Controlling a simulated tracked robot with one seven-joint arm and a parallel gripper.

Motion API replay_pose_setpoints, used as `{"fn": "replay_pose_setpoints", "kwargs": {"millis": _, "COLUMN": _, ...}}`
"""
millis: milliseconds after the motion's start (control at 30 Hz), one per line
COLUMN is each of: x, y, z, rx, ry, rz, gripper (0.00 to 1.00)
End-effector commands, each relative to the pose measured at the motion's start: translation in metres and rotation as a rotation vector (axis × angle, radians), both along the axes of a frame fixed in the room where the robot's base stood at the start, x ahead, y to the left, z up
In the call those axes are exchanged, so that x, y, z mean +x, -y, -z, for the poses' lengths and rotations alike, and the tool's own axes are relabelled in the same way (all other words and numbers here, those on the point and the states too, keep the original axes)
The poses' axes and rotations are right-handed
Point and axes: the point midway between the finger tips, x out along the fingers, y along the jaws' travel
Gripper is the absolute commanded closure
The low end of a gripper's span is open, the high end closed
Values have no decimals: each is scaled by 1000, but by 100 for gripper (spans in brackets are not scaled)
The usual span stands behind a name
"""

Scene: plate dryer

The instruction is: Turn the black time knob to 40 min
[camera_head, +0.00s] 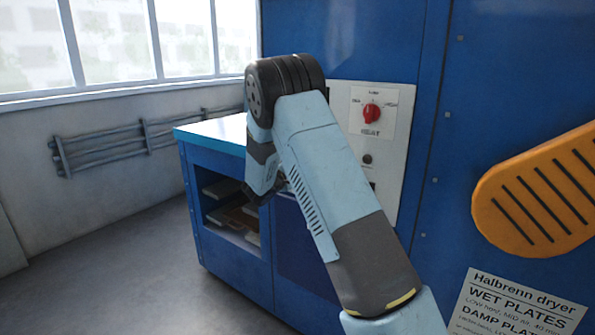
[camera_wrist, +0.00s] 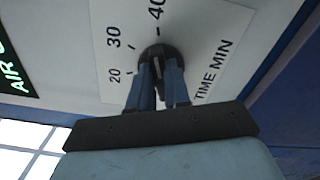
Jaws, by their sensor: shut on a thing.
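The black time knob (camera_wrist: 152,50) shows in the wrist view on a white dial plate (camera_wrist: 120,50) with the marks 20, 30 and 40 and the words TIME MIN. My gripper (camera_wrist: 158,68) has its two blue-grey fingers closed on the knob, one on each side of its raised bar. The fingers cover the lower part of the knob. I cannot tell exactly which mark it points at. In the head view my arm hides the time knob and the gripper's fingertips.
On the light control panel (camera_head: 345,92) of the blue dryer, a red HEAT knob (camera_head: 371,113) sits above a small black button (camera_head: 367,158). An orange slotted part (camera_head: 535,190) is at the right. A blue cabinet (camera_head: 228,255) with open shelves stands at left.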

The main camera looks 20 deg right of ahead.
Motion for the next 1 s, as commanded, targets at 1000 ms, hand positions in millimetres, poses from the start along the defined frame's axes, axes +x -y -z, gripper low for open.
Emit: {"fn": "replay_pose_setpoints", "kwargs": {"millis": 1000, "x": -2, "y": 0, "z": 5, "rx": 80, "ry": 92, "rz": 2, "gripper": 66}}
